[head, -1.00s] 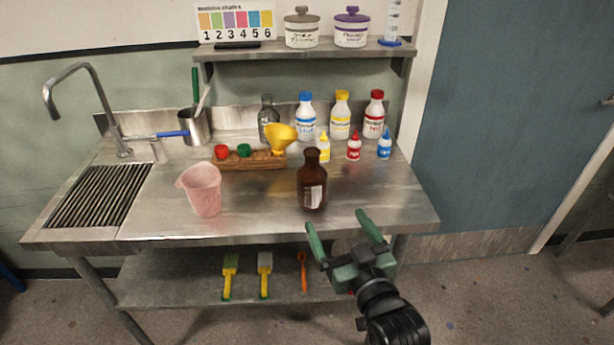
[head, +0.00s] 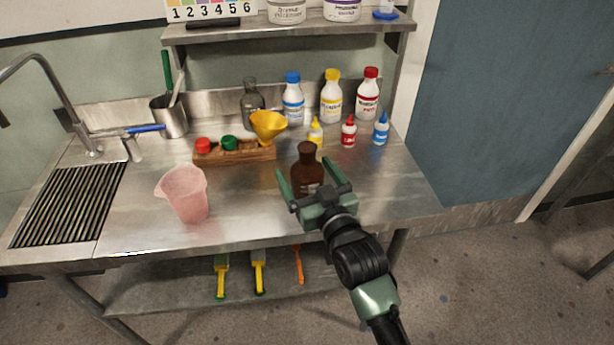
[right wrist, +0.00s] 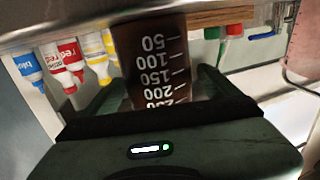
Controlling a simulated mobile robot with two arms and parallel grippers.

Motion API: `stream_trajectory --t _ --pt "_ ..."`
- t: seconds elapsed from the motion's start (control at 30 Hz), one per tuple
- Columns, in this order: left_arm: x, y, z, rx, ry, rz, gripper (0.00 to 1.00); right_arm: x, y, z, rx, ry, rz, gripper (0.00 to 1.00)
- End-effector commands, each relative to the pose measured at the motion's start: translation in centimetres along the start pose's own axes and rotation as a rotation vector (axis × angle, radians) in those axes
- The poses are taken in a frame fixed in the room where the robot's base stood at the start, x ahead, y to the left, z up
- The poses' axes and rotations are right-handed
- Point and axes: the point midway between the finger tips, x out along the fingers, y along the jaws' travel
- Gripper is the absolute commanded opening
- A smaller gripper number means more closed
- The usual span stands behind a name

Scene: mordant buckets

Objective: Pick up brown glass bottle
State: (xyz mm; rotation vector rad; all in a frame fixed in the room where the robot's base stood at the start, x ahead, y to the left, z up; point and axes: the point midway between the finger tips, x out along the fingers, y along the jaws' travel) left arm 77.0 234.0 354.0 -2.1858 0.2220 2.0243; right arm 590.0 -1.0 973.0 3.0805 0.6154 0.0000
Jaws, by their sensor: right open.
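The brown glass bottle (head: 308,158) stands upright near the front of the steel bench. My right gripper (head: 307,170) is open in front of it, with a finger reaching along each side of the bottle. In the right wrist view the bottle (right wrist: 152,60), with white volume marks, shows between the two open fingers (right wrist: 155,85). I see no closing of the fingers on the glass. The lower part of the bottle is hidden by the gripper. My left gripper is not in view.
A pink jug (head: 184,196) stands to the left on the bench (head: 240,205). Behind the bottle are a wooden rack (head: 232,152) with a yellow funnel (head: 268,126), small dropper bottles (head: 348,132) and larger white bottles (head: 331,98). The bench is clear right of the bottle.

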Motion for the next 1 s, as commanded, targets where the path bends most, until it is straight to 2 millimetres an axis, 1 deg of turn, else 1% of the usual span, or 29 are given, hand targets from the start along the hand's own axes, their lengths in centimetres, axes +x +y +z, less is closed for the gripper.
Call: stream_trajectory --t 0.03,0.17,0.4,0.43,0.73,0.77,1.0 --pt "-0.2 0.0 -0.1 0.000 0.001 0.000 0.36 0.8 0.0 -0.2 -0.001 0.000 0.000 0.89" --pt "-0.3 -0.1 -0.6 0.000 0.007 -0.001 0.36 2.0 0.0 -0.1 0.000 0.001 0.000 0.89" --pt "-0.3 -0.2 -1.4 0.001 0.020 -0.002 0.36 2.1 0.0 0.0 0.000 0.000 0.000 0.89" --pt "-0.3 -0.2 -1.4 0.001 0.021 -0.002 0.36 2.1 0.0 0.0 0.000 0.000 0.000 0.86" --pt "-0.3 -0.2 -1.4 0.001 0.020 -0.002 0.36 2.1 0.0 0.0 0.000 0.000 0.000 0.03" --pt "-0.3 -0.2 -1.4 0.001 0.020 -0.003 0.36 2.1 0.0 -0.2 0.000 0.005 0.000 0.00" --pt "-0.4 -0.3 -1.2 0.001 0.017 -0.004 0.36 2.1 0.0 -0.2 0.000 0.004 0.000 0.00"
